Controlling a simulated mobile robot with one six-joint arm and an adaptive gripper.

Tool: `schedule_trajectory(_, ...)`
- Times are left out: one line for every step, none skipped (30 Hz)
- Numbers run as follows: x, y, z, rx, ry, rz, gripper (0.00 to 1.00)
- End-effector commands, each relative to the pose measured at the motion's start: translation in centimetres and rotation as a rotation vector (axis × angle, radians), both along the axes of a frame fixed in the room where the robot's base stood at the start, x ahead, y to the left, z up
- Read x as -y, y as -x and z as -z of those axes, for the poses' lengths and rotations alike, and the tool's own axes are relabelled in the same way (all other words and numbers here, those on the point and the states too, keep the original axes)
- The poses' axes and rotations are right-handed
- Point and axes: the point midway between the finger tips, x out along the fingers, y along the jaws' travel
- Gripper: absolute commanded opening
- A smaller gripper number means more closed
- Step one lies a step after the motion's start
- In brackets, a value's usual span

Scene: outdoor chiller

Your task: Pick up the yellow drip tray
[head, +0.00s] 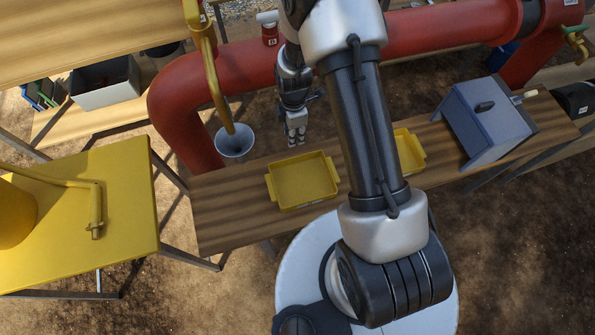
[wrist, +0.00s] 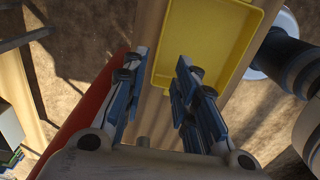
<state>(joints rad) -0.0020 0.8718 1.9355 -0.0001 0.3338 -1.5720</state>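A shallow yellow drip tray (head: 303,181) with side handles lies on the wooden bench, left of my arm in the head view. A second yellow tray-like piece (head: 408,152) shows right of my arm, partly hidden by it. My gripper (head: 297,138) points down near the bench's back edge, just behind the left tray. In the wrist view, the two fingers of my gripper (wrist: 163,60) are apart with nothing between them. A yellow tray (wrist: 205,45) lies beyond the fingertips in that view, cut off by the top edge.
A grey cup or bucket (head: 235,146) stands under a yellow pipe (head: 212,70) left of my gripper. A red pipe (head: 225,75) runs behind the bench (head: 225,205). A blue-grey box (head: 487,120) stands at the bench's right. The bench's left end is bare.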

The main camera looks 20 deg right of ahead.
Motion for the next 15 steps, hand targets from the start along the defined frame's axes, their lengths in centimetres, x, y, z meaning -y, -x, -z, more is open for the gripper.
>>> schedule_trajectory(0.0, 0.2, 1.6, -0.005, 0.000, 0.001, 0.27)
schedule_trajectory(0.0, 0.1, 2.3, -0.004, 0.000, 0.001, 0.27)
schedule_trajectory(0.0, 0.1, 3.2, -0.004, 0.000, 0.001, 0.27)
schedule_trajectory(0.0, 0.1, 3.8, -0.004, 0.000, 0.002, 0.27)
schedule_trajectory(0.0, 0.1, 4.5, -0.005, 0.000, 0.002, 0.27)
schedule_trajectory(0.0, 0.1, 5.4, -0.004, 0.000, 0.002, 0.27)
schedule_trajectory(0.0, 0.1, 6.0, -0.004, 0.000, 0.002, 0.27)
schedule_trajectory(0.0, 0.1, 6.7, -0.004, 0.000, 0.002, 0.27)
schedule_trajectory(0.0, 0.1, 7.4, -0.003, 0.000, 0.003, 0.27)
schedule_trajectory(0.0, 0.1, 8.0, -0.003, 0.000, 0.003, 0.27)
schedule_trajectory(0.0, 0.1, 8.4, -0.002, 0.000, 0.003, 0.27)
schedule_trajectory(0.0, 0.1, 9.0, -0.002, 0.000, 0.003, 0.27)
schedule_trajectory(0.0, 0.1, 9.4, -0.002, 0.000, 0.003, 0.27)
schedule_trajectory(0.0, 0.0, 9.6, -0.001, 0.000, 0.003, 0.27)
schedule_trajectory(0.0, 0.0, 9.9, -0.001, 0.000, 0.003, 0.27)
